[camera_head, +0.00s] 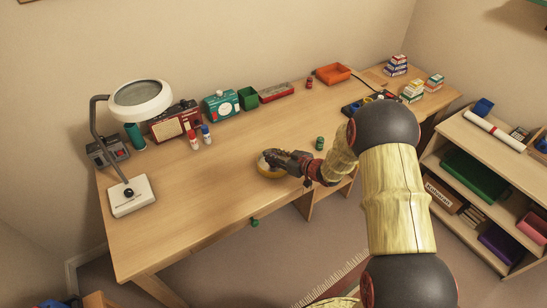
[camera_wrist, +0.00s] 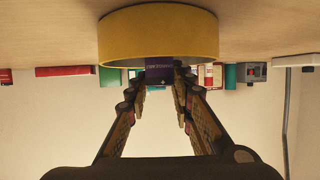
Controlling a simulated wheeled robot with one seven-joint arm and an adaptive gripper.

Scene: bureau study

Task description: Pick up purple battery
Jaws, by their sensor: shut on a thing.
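The purple battery (camera_wrist: 159,69) shows in the wrist view, between my fingertips, in front of or partly within a round yellow dish or ring (camera_wrist: 158,28). I cannot tell whether the battery touches it. My gripper (camera_wrist: 159,92) is shut on the battery. In the head view my gripper (camera_head: 275,158) is low over the desk, at the yellow dish (camera_head: 266,171), and hides the battery there.
A green cylinder (camera_head: 320,143) stands on the desk right of my gripper. White-capped red and blue bottles (camera_head: 200,139), a red radio (camera_head: 175,121), a teal box (camera_head: 221,106) and a magnifier lamp (camera_head: 140,100) stand behind and left. The desk's front left (camera_head: 170,215) is clear.

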